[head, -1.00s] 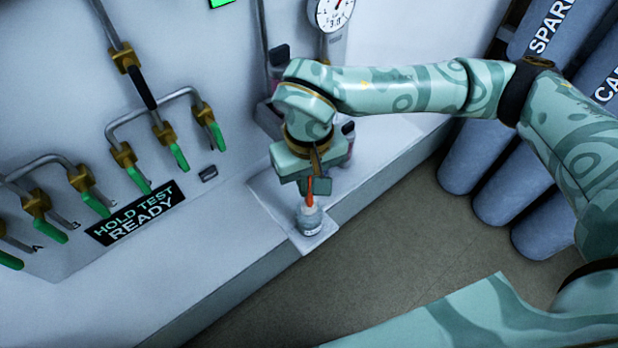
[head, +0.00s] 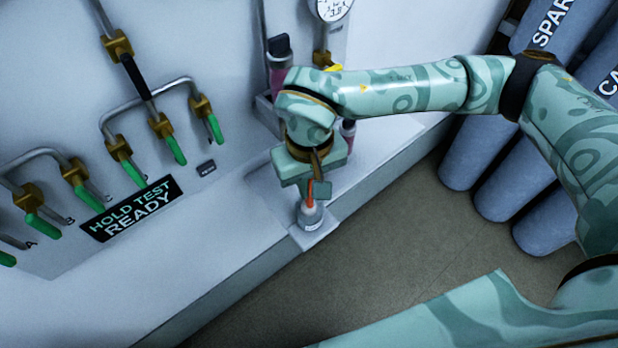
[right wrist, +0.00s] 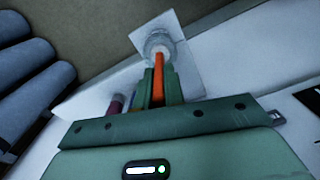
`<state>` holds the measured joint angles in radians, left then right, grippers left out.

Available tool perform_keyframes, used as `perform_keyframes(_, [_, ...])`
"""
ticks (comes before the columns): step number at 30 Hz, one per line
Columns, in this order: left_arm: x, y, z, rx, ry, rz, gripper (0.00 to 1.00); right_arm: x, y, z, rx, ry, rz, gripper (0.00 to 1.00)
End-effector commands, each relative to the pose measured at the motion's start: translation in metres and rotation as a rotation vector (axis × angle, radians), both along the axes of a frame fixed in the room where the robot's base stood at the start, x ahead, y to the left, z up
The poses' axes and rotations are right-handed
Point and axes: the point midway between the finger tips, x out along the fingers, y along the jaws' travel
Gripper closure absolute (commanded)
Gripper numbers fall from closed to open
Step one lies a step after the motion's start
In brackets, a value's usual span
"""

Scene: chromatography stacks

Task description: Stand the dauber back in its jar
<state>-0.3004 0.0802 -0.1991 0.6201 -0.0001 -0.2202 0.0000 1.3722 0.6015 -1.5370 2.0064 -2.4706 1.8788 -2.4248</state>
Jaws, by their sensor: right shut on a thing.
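My right gripper (head: 318,190) is shut on the orange dauber (head: 310,194) and holds it roughly upright. The small pale jar (head: 311,218) stands on a white pad (head: 318,236) at the ledge's front edge, directly below the gripper. In the right wrist view the dauber (right wrist: 159,78) runs from between the fingers to the mouth of the jar (right wrist: 158,46). Its lower end appears at or inside the mouth; how deep it sits I cannot tell. My left gripper is not in view.
Behind the gripper stand pink bottles (head: 279,75) in a holder near a gauge (head: 333,8). Green-handled valves (head: 175,150) and a "HOLD TEST READY" sign (head: 131,208) are on the left panel. Grey cylinders (head: 480,150) stand at right. The floor (head: 400,210) before the ledge is clear.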

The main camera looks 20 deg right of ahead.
Motion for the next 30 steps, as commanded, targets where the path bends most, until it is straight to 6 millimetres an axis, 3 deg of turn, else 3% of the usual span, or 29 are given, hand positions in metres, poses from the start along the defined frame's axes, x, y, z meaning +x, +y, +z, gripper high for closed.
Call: perform_keyframes(30, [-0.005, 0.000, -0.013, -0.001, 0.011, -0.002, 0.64, 0.000, 0.000, -0.026, 0.000, 0.000, -0.001, 1.00])
